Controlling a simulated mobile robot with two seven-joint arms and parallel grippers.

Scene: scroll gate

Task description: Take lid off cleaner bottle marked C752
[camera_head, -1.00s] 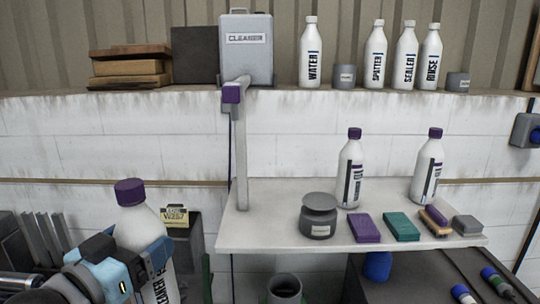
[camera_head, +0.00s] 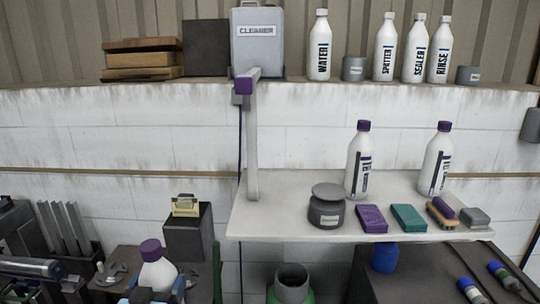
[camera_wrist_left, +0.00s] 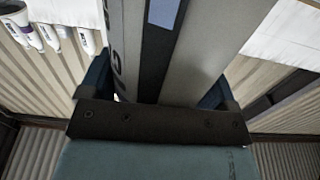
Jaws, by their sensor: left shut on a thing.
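A white bottle with a purple lid (camera_head: 151,249) is at the lower left of the head view, upright. Only its shoulder (camera_head: 157,274) and lid show there; its body is cut off by the bottom edge. My left gripper (camera_head: 150,297) just shows at that edge. In the left wrist view my left gripper (camera_wrist_left: 160,90) is shut on the bottle's body (camera_wrist_left: 203,45), which fills the space between the fingers. The lid is on the bottle. I cannot read a C752 mark. My right gripper is not in view.
Two more purple-lidded bottles (camera_head: 358,165) (camera_head: 435,165) stand on the white shelf (camera_head: 275,215), with a grey jar (camera_head: 326,208), sponges and a brush. A post (camera_head: 251,140) rises at the shelf's left. A dark box with a yellow-tagged item (camera_head: 185,206) stands behind the held bottle.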

